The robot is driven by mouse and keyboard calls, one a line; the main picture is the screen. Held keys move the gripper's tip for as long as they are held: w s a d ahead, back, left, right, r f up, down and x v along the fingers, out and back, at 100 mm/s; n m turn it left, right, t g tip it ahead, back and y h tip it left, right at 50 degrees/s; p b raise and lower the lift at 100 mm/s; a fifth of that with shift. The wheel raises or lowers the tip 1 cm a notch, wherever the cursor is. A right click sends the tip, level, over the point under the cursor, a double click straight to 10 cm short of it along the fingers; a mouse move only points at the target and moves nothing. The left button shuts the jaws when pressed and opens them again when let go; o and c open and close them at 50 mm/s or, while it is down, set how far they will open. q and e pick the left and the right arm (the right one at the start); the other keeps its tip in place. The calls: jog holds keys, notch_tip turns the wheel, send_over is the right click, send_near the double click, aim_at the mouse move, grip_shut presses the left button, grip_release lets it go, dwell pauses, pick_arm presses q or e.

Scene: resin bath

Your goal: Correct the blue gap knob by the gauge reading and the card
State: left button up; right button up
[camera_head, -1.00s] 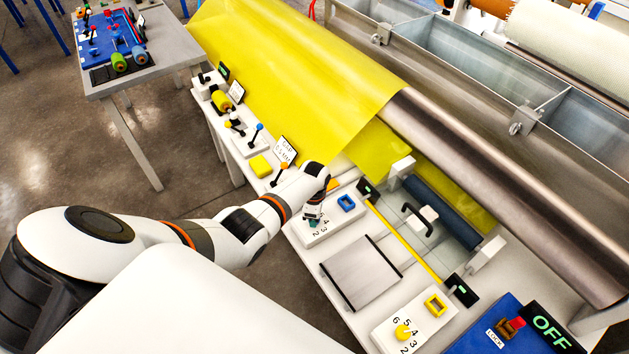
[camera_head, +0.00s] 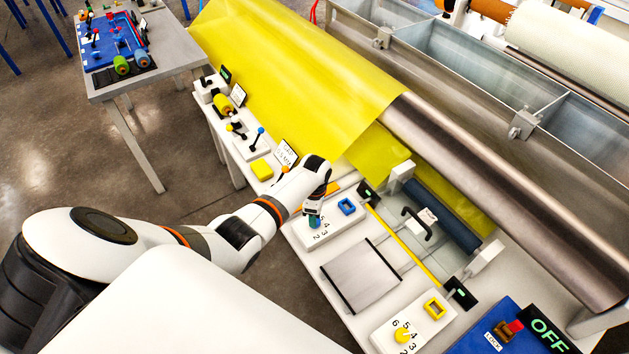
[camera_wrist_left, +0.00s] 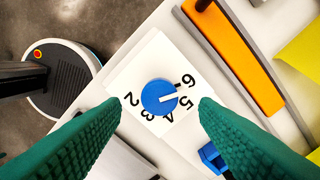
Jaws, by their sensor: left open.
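The blue gap knob (camera_wrist_left: 157,96) sits on a white plate (camera_wrist_left: 150,62) with a dial numbered 2 to 6. In the head view the left gripper (camera_head: 314,221) is over this plate and hides the knob. A small gauge display (camera_head: 367,192) glows green; its digits are too small to read. A white card (camera_head: 285,154) stands behind my wrist, its text not surely legible. My right gripper is out of view.
A yellow knob (camera_head: 402,335) and a yellow square frame (camera_head: 435,307) are on another plate at the front. A blue square frame (camera_head: 347,206) stands beside the left gripper. A grey flat plate (camera_head: 360,275) lies between the plates. The yellow film (camera_head: 300,80) and steel roller are behind.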

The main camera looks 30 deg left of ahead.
pick_arm(q)
notch_tip(320, 180, up, 8)
jog(key=shift+s, duration=0.1)
dwell(0.6)
